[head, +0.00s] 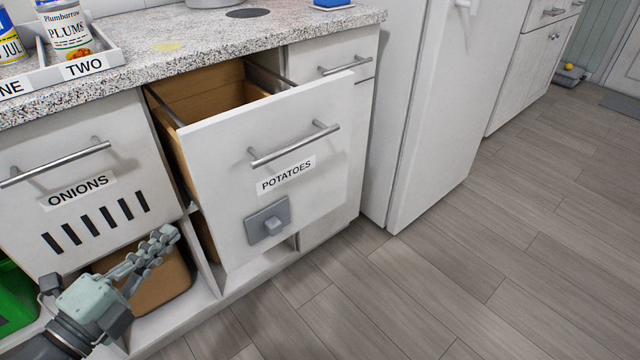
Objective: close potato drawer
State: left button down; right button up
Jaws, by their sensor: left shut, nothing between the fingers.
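The potato drawer (312,203) is pulled well out from the cabinet under the speckled counter. The wooden inside shows at the back, and the part I see looks empty. My left gripper (168,236) is shut and empty, left of the drawer front and in front of the lower shelf opening. It is apart from the drawer. My right gripper is not in view.
The onions drawer (110,221) on the left is shut. A brown bin (165,288) and a green bin (14,300) sit on the lower shelf. A tray with cans (66,30) stands on the counter. A white fridge (440,110) stands right; the wood floor (450,270) is clear.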

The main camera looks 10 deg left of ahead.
aim_at(237, 149)
jog(key=i+l+u, duration=0.2)
jog(key=l, duration=0.4)
jog(key=l+u, duration=0.2)
jog(key=l, duration=0.35)
jog(key=i+l+u, duration=0.1)
jog(key=l+u, duration=0.15)
jog(key=l, duration=0.4)
